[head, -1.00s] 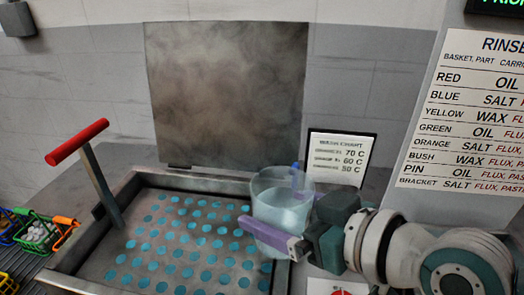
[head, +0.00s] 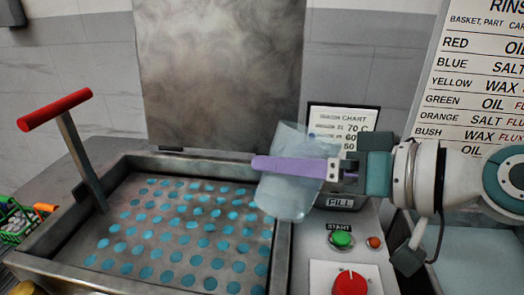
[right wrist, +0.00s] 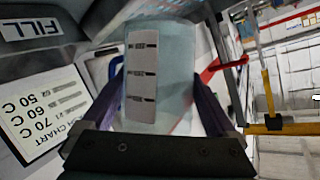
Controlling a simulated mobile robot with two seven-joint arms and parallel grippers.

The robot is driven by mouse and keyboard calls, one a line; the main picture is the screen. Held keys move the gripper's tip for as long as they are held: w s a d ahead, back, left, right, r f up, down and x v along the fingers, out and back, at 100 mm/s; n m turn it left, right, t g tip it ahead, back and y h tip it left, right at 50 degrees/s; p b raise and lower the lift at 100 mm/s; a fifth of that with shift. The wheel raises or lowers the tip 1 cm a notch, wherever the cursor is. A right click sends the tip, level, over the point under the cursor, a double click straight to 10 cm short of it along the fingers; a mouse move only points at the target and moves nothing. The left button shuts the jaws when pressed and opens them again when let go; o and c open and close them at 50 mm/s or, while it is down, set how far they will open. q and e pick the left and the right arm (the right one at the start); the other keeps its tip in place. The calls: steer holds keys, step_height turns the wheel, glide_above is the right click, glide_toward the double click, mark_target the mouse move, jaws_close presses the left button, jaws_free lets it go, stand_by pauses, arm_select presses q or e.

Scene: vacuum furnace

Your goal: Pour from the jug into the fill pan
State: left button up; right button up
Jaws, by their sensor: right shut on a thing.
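The jug (head: 287,198) is a clear, pale blue vessel. In the head view it hangs over the right edge of the dotted basin, leaning slightly. My right gripper (head: 262,165) is shut around it, with a purple finger across its near side. In the right wrist view the jug (right wrist: 165,65) stands between both fingers, with marked lines on its wall. A FILL label (head: 340,202) is on a dark grey part just right of the jug; it also shows in the right wrist view (right wrist: 32,30). The fill pan itself is largely hidden behind jug and gripper. No falling stream shows. My left gripper is out of view.
The steel basin (head: 275,270) with blue dots has a raised lid (head: 220,75) behind it and a red-handled lever (head: 55,108) at left. A wash chart (head: 342,122) stands behind the jug. A green start button (head: 341,239) and red knob (head: 349,283) are in front.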

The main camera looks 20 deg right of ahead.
steer(key=shift+w+d+f+b, duration=0.1)
steer(key=shift+d+f+b, duration=0.05)
steer(key=shift+d+b, duration=0.15)
steer(key=shift+w+d+r+m+y, duration=0.15)
steer(key=shift+d+r+m+y, duration=0.4)
steer(key=shift+r+m, duration=0.4)
steer(key=shift+b, duration=0.4)
steer(key=shift+d+m+y+b, duration=0.2)
steer(key=shift+m+y+b, duration=0.15)
steer(key=shift+m+b, duration=0.15)
steer(key=shift+f+m+t+b, duration=0.25)
steer(key=shift+f+t+b, duration=0.05)
steer(key=shift+b, duration=0.05)
steer(key=shift+w+d, duration=0.1)
steer(key=shift+d, duration=0.15)
steer(key=shift+d, duration=0.15)
steer(key=shift+a+f+m+y+b, duration=0.2)
steer(key=shift+a+m+y+b, duration=0.1)
steer(key=shift+m+b, duration=0.1)
